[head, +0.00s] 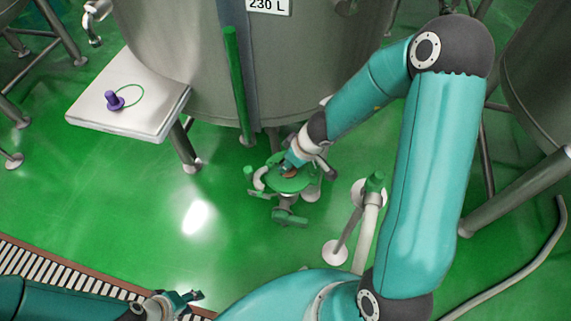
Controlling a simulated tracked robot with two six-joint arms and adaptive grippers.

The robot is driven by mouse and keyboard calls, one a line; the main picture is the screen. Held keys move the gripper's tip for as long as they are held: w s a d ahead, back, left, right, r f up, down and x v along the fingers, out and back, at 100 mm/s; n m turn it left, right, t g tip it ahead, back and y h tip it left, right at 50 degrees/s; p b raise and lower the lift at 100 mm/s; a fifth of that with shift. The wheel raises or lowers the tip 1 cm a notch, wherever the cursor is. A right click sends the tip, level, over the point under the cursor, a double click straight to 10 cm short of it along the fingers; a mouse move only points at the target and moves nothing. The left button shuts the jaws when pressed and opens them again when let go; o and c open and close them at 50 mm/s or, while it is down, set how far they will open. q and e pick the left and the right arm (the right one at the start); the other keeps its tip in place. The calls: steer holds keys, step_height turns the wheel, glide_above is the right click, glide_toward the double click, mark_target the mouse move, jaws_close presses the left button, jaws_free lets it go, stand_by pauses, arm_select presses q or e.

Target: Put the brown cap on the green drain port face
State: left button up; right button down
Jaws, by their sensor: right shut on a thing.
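The brown cap (291,174) shows as a small brown patch at the tip of my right gripper (292,165), which is shut on it. My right gripper points down at the green drain port face (287,185), under the tank's front edge. The cap overlaps the green face in the head view; whether it touches the face or hovers just above it I cannot tell. The gripper hides part of both. My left gripper (192,300) is low at the bottom edge, away from the port; its finger opening is unclear.
A purple piece with a green loop (113,100) sits on a white shelf (148,112) at the left. The steel tank (175,40) stands behind the port. Green floor is clear at the left middle.

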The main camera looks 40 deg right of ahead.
steer(key=shift+f, duration=0.15)
steer(key=c, duration=1)
jaws_free()
steer(key=shift+o, duration=0.2)
steer(key=p+v, duration=1)
steer(key=v, duration=0.2)
steer(key=s+a+f+m+g+y, duration=0.1)
steer(key=s+a+f+m, duration=0.2)
steer(key=a+f, duration=0.4)
steer(key=s+a+f+m+g+y, duration=0.1)
steer(key=s+a+f+m+g, duration=0.1)
steer(key=s+a+f, duration=0.4)
steer(key=a+f+m, duration=0.1)
steer(key=a, duration=0.3)
steer(key=shift+s+a+g, duration=0.2)
steer(key=shift+a+g, duration=0.05)
steer(key=shift+g, duration=0.05)
